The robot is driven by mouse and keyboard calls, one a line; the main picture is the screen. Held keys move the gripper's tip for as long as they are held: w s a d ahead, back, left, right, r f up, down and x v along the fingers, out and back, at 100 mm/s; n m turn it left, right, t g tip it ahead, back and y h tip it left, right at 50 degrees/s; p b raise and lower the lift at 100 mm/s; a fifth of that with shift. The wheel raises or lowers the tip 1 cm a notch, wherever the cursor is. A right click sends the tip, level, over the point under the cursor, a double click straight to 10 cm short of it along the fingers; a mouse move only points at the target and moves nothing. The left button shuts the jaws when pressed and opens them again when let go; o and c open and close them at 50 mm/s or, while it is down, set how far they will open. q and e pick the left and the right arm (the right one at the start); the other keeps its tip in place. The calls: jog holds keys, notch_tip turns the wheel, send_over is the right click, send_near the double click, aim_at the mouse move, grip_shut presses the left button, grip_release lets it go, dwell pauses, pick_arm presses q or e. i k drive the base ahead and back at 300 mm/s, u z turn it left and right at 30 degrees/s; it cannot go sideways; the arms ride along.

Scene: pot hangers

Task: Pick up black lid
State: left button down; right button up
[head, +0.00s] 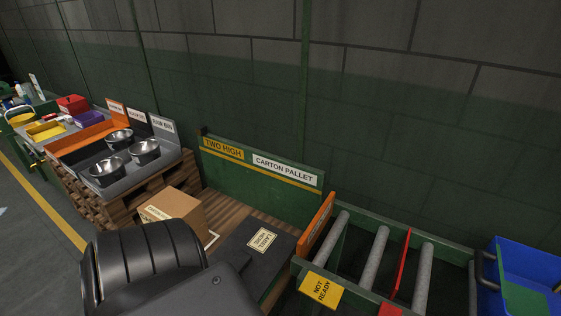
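A flat black rectangular panel (245,243) with a cream label lies on the wooden pallet, and it may be the black lid. Its lower left is hidden behind a large black ribbed arm part of mine in the foreground. No other clear lid shows. Several shiny metal pots (145,151) stand on a grey and orange stand at the left, and their insides look open. Neither of my grippers shows in the view.
A cardboard box (180,212) stands left of the panel on the pallet. A green board (262,189) rises behind. A roller conveyor (375,258) with an orange end plate (316,224) stands at the right, beside a blue bin (528,268). Open floor lies far left.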

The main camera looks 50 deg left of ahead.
aim_at(258, 250)
jog(key=u, duration=2.1)
